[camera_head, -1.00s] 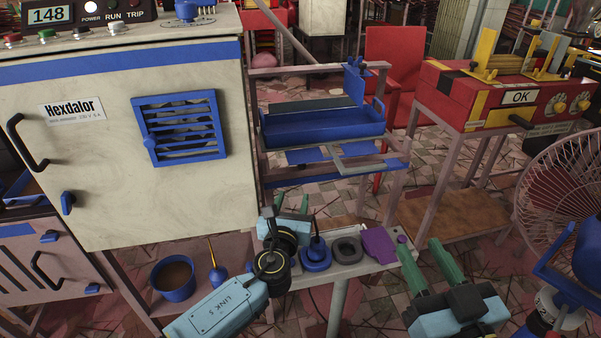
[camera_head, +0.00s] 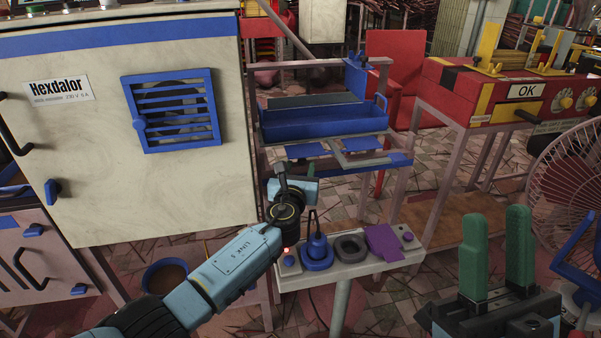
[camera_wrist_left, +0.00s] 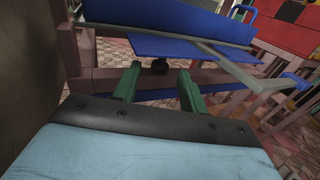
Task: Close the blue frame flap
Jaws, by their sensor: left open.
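A pinkish metal frame (camera_head: 330,174) carries a blue tray (camera_head: 320,122) and, just below it, flat blue panels (camera_head: 305,151) with a grey hinged-looking bar frame (camera_head: 358,160) on the right. I cannot tell for sure which blue piece is the flap. In the left wrist view, a blue panel (camera_wrist_left: 170,47) hangs under the tray (camera_wrist_left: 175,18), beyond the fingers. My right gripper (camera_head: 496,220) is open and empty at lower right.
A white cabinet (camera_head: 100,150) stands close on the left. A fan (camera_head: 565,180) and a red machine (camera_head: 450,95) are at right.

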